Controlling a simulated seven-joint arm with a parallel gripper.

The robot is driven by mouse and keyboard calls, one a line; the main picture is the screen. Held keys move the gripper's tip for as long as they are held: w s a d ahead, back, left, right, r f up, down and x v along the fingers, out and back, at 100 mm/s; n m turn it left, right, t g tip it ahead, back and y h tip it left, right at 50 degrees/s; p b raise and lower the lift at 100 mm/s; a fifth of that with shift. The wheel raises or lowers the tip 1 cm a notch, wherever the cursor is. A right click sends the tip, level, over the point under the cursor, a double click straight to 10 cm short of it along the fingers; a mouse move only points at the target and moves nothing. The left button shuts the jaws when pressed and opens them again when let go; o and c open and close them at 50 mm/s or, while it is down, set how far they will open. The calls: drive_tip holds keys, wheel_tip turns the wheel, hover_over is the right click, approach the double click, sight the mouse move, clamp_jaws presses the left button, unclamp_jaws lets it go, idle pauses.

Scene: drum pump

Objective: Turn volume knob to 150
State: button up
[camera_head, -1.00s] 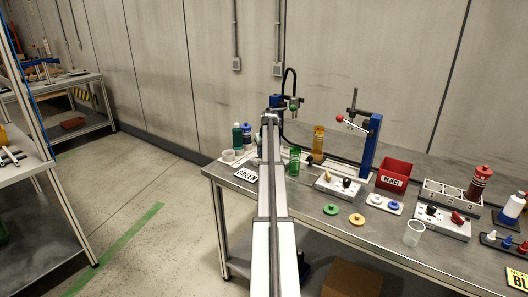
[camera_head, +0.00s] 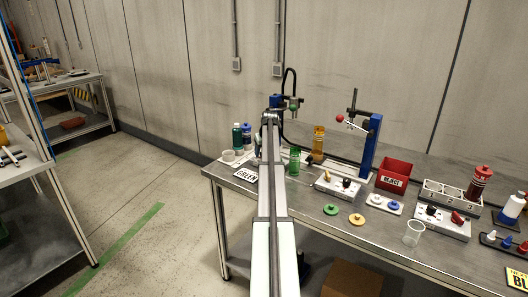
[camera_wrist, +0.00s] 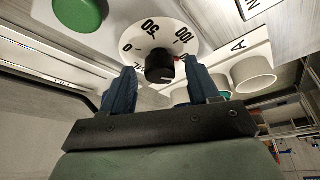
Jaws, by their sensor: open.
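In the wrist view, the black volume knob (camera_wrist: 159,68) sits at the centre of a white round dial (camera_wrist: 135,38) marked 0, 50 and 100. A small red mark shows at the knob's right side, near the 100 side; the exact reading is hard to tell. My gripper (camera_wrist: 160,77) is open, with one blue finger on each side of the knob. I cannot tell whether the fingers touch it. The 150 mark cannot be made out. In the head view, my arm hides the knob and the gripper.
A green button (camera_wrist: 80,13) lies left of the dial, and white cups (camera_wrist: 252,75) stand to the right. On the bench (camera_head: 305,207) are a green bottle (camera_head: 295,161), a blue post (camera_head: 371,148) and a red bin (camera_head: 394,176).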

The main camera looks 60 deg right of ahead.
drive_tip(key=v, duration=1.3)
drive_tip(key=shift+r, duration=0.4)
drive_tip(key=shift+s, duration=0.1)
